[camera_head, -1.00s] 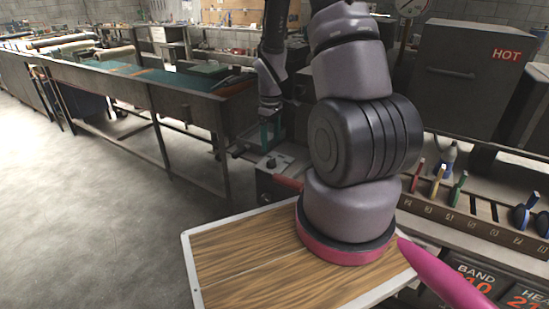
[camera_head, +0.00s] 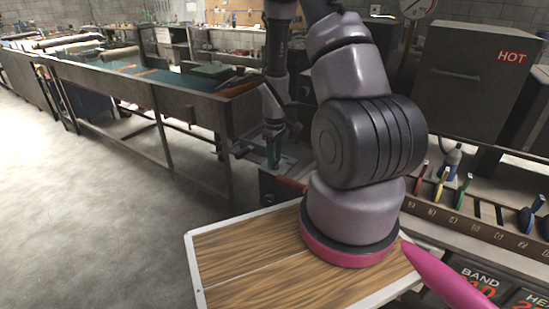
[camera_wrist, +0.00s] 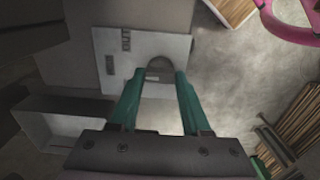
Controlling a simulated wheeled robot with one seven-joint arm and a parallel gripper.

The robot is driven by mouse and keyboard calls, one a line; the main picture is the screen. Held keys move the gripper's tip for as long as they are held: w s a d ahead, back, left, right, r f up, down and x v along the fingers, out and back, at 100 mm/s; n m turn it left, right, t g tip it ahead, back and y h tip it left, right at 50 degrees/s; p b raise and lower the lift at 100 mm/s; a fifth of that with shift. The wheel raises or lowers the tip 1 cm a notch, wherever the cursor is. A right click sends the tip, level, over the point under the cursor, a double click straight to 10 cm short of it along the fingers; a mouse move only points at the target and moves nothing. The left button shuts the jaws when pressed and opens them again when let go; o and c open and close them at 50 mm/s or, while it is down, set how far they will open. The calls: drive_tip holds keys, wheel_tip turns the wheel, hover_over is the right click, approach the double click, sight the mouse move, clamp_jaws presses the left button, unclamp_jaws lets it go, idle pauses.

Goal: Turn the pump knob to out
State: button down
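The pump knob (camera_wrist: 159,66) is a dark, rounded piece on a pale plate (camera_wrist: 178,48) in the wrist view. The plate has the word OUT (camera_wrist: 126,39) on it and a second dark label that I cannot read. My gripper (camera_wrist: 159,74) has two teal fingers spread apart, with their tips close to the knob, one at each side. I cannot tell whether they touch it. In the head view my gripper (camera_head: 273,152) points down over the grey pump box (camera_head: 272,188), and the knob is hidden there.
A rack of coloured-handled tools (camera_head: 470,215) and a dark box marked HOT (camera_head: 470,75) stand at the right. A long workbench (camera_head: 190,105) runs to the left, with open floor before it.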

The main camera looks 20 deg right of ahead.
sight(275, 160)
drive_tip(key=shift+m, duration=0.5)
drive_tip(key=m, duration=0.4)
drive_tip(key=shift+m, duration=2.5)
drive_tip(key=shift+c, duration=1.8)
unclamp_jaws()
wheel_tip(275, 160, up, 11)
